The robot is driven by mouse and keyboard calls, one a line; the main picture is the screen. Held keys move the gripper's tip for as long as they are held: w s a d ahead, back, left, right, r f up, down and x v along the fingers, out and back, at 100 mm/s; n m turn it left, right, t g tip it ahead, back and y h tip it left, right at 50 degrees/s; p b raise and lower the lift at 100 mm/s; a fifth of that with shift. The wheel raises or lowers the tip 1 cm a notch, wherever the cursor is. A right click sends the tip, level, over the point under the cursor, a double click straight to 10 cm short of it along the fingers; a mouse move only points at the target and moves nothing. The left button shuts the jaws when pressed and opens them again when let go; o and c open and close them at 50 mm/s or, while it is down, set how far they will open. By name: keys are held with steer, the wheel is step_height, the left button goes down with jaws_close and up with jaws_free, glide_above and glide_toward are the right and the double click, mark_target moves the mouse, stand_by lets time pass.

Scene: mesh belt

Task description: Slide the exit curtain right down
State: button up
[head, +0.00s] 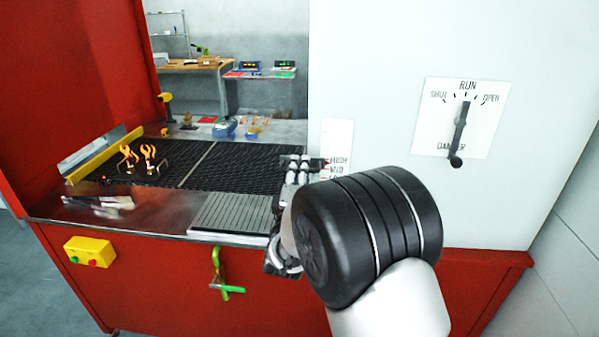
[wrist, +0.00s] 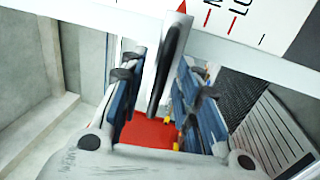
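The white wall panel carries the exit curtain's height scale (head: 338,165), marked HIGH, MID and a partly hidden lowest mark. A red pointer (head: 325,162) shows near HIGH; its tip also shows in the wrist view (wrist: 182,6). A dark upright handle (wrist: 171,65) stands in front of a pale bar (wrist: 255,62) in the wrist view. My gripper (wrist: 163,105) has its fingers apart, one on each side of this handle. The handle looks closer to the right finger; contact cannot be told. In the head view my wrist hides much of my gripper (head: 296,172) and the curtain.
The dark mesh belt (head: 225,165) lies left of my gripper, with two orange fork-shaped pieces (head: 140,158) on it. A ridged plate (head: 235,212) is in front. A green-handled lever (head: 220,275), yellow button box (head: 88,251) and damper dial (head: 462,118) are nearby.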

steer(key=shift+w, duration=0.1)
steer(key=shift+c, duration=0.4)
jaws_close()
stand_by(0.4)
